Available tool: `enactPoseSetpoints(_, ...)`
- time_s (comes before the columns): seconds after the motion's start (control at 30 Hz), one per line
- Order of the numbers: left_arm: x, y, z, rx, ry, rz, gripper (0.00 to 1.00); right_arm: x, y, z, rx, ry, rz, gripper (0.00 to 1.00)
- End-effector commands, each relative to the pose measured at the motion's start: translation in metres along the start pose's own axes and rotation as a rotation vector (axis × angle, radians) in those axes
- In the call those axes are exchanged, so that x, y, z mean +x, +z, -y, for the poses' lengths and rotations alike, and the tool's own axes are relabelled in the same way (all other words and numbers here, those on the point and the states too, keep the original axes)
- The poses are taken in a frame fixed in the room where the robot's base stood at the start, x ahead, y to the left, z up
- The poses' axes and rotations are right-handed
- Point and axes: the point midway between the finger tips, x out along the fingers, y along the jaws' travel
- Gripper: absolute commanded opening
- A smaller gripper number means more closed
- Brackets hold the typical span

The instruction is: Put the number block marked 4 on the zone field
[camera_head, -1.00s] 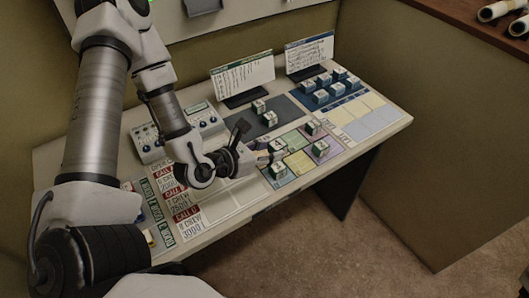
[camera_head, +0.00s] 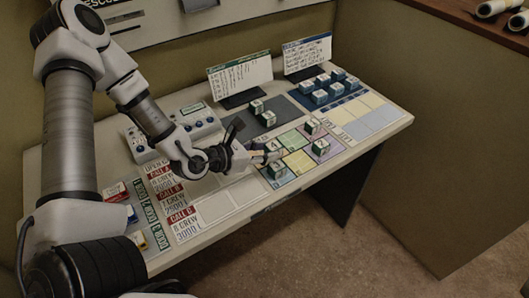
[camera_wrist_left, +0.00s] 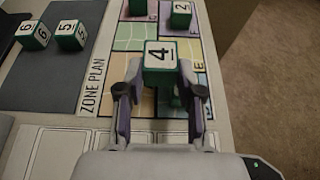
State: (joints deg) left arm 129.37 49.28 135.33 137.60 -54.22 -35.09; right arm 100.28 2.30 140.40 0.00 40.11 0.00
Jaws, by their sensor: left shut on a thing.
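My left gripper (camera_head: 264,153) is shut on the number block marked 4 (camera_wrist_left: 160,54), a green block with a white top, which lies between the fingertips in the left wrist view. In the head view the gripper is over the left part of the zone plan, a board of coloured fields (camera_head: 297,160); the held block is small there. I cannot tell whether it touches the board. Another block (camera_head: 276,170) stands on a blue field close by. A block marked 2 (camera_wrist_left: 180,14) and one more block (camera_wrist_left: 137,7) stand farther along the plan. My right gripper is not in view.
Blocks marked 6 (camera_wrist_left: 33,35) and 5 (camera_wrist_left: 71,35) stand on a dark grey pad. Several blue blocks (camera_head: 320,96) stand at the back right. Two upright cards (camera_head: 240,75) (camera_head: 307,56) stand behind. A control box (camera_head: 150,141) is on the left.

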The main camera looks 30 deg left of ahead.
Motion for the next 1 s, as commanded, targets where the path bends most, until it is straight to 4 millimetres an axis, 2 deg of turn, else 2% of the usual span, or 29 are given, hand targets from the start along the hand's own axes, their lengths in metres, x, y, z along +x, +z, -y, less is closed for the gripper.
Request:
enactPoseSetpoints(0.1,0.014,0.006,-0.023,0.005,0.002,0.001,0.1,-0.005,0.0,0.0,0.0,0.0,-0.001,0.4)
enactPoseSetpoints(0.27,0.028,0.007,-0.042,0.002,0.001,-0.001,0.1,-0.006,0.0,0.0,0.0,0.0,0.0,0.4)
enactPoseSetpoints(0.5,0.041,-0.024,-0.043,0.002,-0.002,-0.003,0.1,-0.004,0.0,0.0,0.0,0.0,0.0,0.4)
enactPoseSetpoints(0.87,0.044,-0.03,-0.043,0.0,0.0,0.001,0.1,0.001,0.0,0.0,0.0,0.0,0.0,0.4)
enactPoseSetpoints(0.9,0.043,-0.028,-0.043,0.0,-0.001,0.001,0.51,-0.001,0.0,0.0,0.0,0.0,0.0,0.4)
enactPoseSetpoints(0.93,0.043,-0.028,-0.043,0.0,-0.001,0.0,0.61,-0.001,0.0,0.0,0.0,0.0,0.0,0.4)
enactPoseSetpoints(1.0,0.043,-0.028,-0.043,0.0,-0.001,0.0,0.61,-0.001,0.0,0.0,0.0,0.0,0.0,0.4)
